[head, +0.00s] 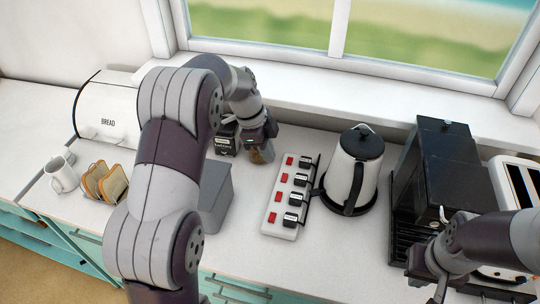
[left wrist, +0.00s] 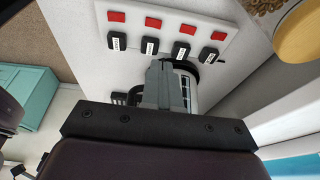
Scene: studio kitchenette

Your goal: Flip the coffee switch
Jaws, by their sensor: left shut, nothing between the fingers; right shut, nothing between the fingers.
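A white power strip (head: 262,222) lies on the counter with several red switches in a row, each beside a black plug with a small white label. I cannot read which label says coffee. The strip (left wrist: 222,50) also shows at the top of the left wrist view, its plugs nearest my fingers. My left gripper (head: 262,140) is shut and empty, behind and left of the strip in the head view; its fingertips (left wrist: 167,64) show below the plugs in the wrist view. Whether they touch anything is unclear. My right gripper (head: 438,284) is shut and empty at the lower right.
A white kettle (head: 345,172) stands right of the strip, with a black coffee machine (head: 448,155) and a white toaster (head: 510,172) further right. A grey box (head: 216,195) stands left of the strip. Mug (head: 62,175), toast rack (head: 105,183) and bread bin (head: 105,108) are at left.

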